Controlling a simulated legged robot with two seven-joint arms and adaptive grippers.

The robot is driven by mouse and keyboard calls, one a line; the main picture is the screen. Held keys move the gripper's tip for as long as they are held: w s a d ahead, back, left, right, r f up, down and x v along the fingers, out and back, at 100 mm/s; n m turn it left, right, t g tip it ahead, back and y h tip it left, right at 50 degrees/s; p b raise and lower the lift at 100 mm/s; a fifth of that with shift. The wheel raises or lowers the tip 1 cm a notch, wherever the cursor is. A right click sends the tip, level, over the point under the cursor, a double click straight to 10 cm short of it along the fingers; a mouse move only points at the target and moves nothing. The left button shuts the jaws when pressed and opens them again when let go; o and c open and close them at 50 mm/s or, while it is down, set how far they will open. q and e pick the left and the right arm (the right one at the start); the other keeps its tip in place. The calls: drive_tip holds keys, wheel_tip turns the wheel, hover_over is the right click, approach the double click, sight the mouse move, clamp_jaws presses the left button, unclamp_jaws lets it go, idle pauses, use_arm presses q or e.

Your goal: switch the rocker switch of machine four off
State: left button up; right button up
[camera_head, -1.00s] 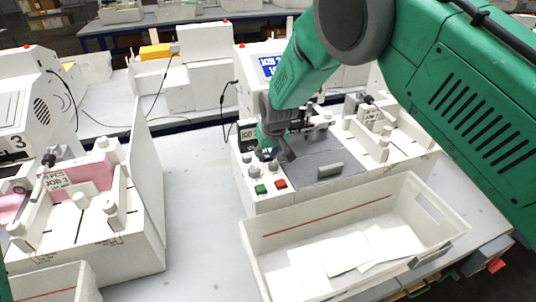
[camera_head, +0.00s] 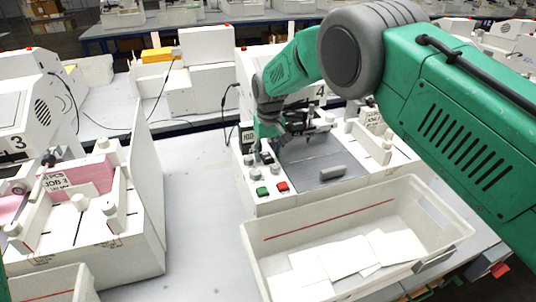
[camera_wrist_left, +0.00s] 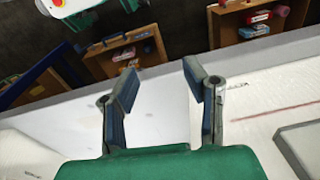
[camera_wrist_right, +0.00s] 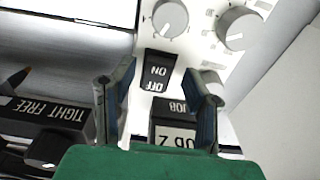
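Machine four (camera_head: 262,200) stands at the centre of the head view, with a green and a red button on its panel front. Its black rocker switch (camera_wrist_right: 158,72), marked ON and OFF, shows upside down in the right wrist view, ahead of and between my fingertips. Which side is pressed in, I cannot tell. My right gripper (camera_wrist_right: 157,88) is open and empty over the panel; contact with the switch cannot be seen. It also shows small in the head view (camera_head: 268,138). My left gripper (camera_wrist_left: 160,85) is open and empty; the head view does not show it.
White knobs (camera_wrist_right: 170,16) and a black job display (camera_wrist_right: 168,108) flank the switch. A white bin with paper sheets (camera_head: 262,252) stands in front of machine four. Machine three (camera_head: 150,190) is at the left. Bare grey table (camera_head: 200,210) lies between them.

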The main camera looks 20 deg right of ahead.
sight(269, 158)
drive_tip(key=shift+d, duration=0.1)
wheel_tip(269, 158, up, 12)
drive_tip(key=shift+s+f, duration=0.15)
drive_tip(key=shift+s, duration=0.2)
idle(0.4)
